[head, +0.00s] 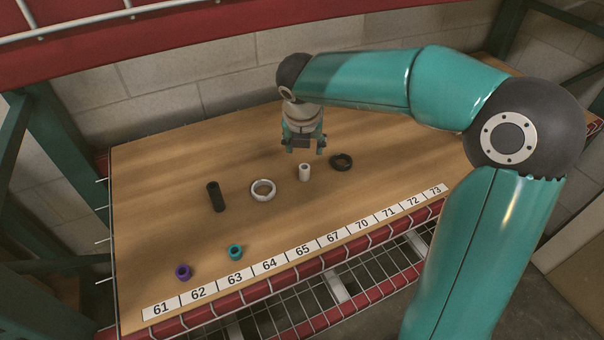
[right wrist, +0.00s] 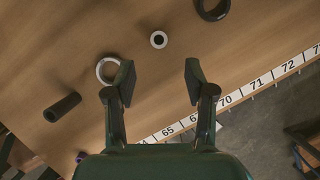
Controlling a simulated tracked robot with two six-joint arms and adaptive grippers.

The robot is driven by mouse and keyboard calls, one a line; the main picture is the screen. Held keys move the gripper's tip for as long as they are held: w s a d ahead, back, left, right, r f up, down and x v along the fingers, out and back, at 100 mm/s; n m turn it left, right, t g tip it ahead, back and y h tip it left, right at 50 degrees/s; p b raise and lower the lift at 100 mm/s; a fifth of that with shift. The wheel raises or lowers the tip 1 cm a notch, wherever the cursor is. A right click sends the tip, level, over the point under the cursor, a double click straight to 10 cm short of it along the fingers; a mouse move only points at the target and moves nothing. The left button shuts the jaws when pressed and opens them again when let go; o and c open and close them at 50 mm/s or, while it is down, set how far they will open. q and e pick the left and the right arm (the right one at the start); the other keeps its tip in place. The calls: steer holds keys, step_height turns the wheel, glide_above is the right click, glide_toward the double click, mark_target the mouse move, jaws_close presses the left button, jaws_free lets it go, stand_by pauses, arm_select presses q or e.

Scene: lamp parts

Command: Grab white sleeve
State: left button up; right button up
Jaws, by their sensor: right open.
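The white sleeve (head: 304,172) stands upright on the wooden shelf top in the head view, between a white ring and a black ring. In the right wrist view the sleeve (right wrist: 158,40) shows from above as a small white ring with a dark hole, beyond the fingertips and roughly in line with the gap between them. My right gripper (head: 303,146) is open and empty, pointing down above the shelf, behind the sleeve in the head view. Its two spread fingers also show in the right wrist view (right wrist: 158,82). My left gripper is not in view.
A white ring (head: 263,190) and a black cylinder (head: 216,197) lie left of the sleeve; a black ring (head: 341,162) lies right. A teal ring (head: 235,252) and a purple ring (head: 183,272) lie near the numbered front edge (head: 300,250). A brick wall stands behind.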

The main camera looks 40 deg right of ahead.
steer(key=b, duration=0.1)
glide_above(304, 169)
steer(key=s+a, duration=0.1)
steer(key=a, duration=0.1)
steer(key=f, duration=0.6)
steer(key=shift+s+d+f, duration=0.15)
steer(key=shift+s+f, duration=0.05)
steer(key=shift+f, duration=0.05)
steer(key=x, duration=0.1)
steer(key=b+x, duration=0.1)
steer(key=x, duration=0.2)
steer(key=shift+s+f+b, duration=0.3)
steer(key=shift+s+b, duration=0.05)
steer(key=shift+b, duration=0.05)
steer(key=shift+w+f, duration=0.2)
steer(key=shift+f, duration=0.25)
steer(key=c, duration=1)
